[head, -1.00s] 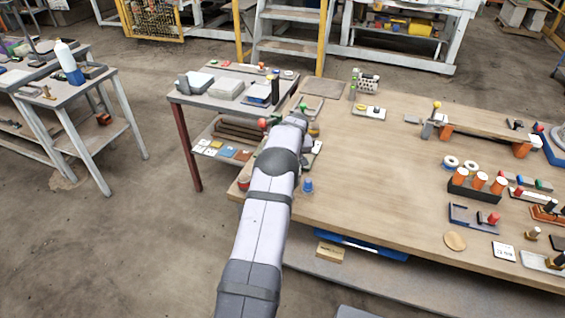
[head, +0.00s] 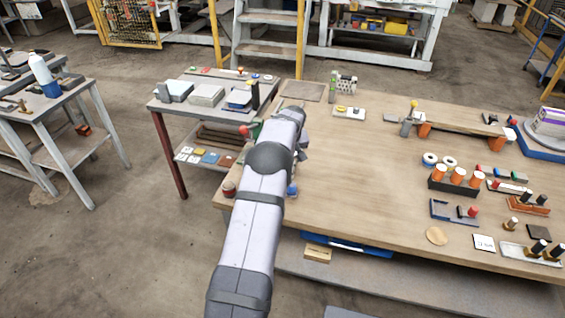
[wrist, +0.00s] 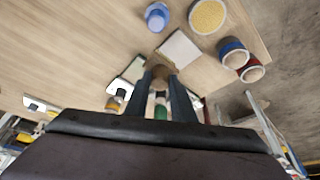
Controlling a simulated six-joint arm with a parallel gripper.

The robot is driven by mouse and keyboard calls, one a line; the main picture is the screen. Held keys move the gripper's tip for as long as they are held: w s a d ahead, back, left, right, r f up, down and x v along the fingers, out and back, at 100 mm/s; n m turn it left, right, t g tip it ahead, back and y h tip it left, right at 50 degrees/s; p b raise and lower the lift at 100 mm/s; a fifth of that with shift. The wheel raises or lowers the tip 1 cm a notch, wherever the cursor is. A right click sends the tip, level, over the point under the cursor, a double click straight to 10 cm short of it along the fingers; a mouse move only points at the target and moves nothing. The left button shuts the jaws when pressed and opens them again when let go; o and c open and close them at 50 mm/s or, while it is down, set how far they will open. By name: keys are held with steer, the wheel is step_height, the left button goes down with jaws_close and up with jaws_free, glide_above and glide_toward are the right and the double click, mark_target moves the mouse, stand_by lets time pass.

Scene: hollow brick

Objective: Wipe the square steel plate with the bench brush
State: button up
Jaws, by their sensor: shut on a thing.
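My gripper (wrist: 160,85) has its fingers closed around a brown piece (wrist: 160,72), which looks like part of the bench brush. Most of it is hidden by the fingers, and bristles cannot be made out. In the head view my arm reaches over the left part of the wooden table and hides the gripper and what it holds. A flat greyish square (head: 303,91), which looks like the steel plate, lies at the table's far left corner, beyond the end of my arm.
In the wrist view a white square (wrist: 180,50), a blue cup (wrist: 157,16), a yellow-topped round thing (wrist: 207,15) and a blue roll (wrist: 233,52) lie near the gripper. A side table (head: 180,107) stands left. The wooden table's middle (head: 370,160) is clear.

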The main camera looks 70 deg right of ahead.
steer(key=shift+r+p, duration=0.65)
steer(key=shift+r, duration=0.85)
steer(key=w+a+r+n, duration=0.1)
steer(key=w+a, duration=0.4)
steer(key=w, duration=0.4)
steer(key=w+a+r+n, duration=0.1)
steer(key=w+a, duration=0.4)
steer(key=w, duration=0.3)
steer(key=w+a+r+n+t+y, duration=0.1)
steer(key=w+a+n, duration=0.2)
steer(key=w+a, duration=1.15)
steer(key=w+a+r+n+y, duration=0.1)
steer(key=w+a+n, duration=0.2)
steer(key=a, duration=1.8)
steer(key=s+a+n, duration=0.1)
steer(key=s+a, duration=0.1)
steer(key=a, duration=0.7)
steer(key=s+a+n+t+y, duration=0.1)
steer(key=s+a+n, duration=0.1)
steer(key=a, duration=0.8)
steer(key=shift+s+y, duration=0.3)
steer(key=shift+s, duration=0.45)
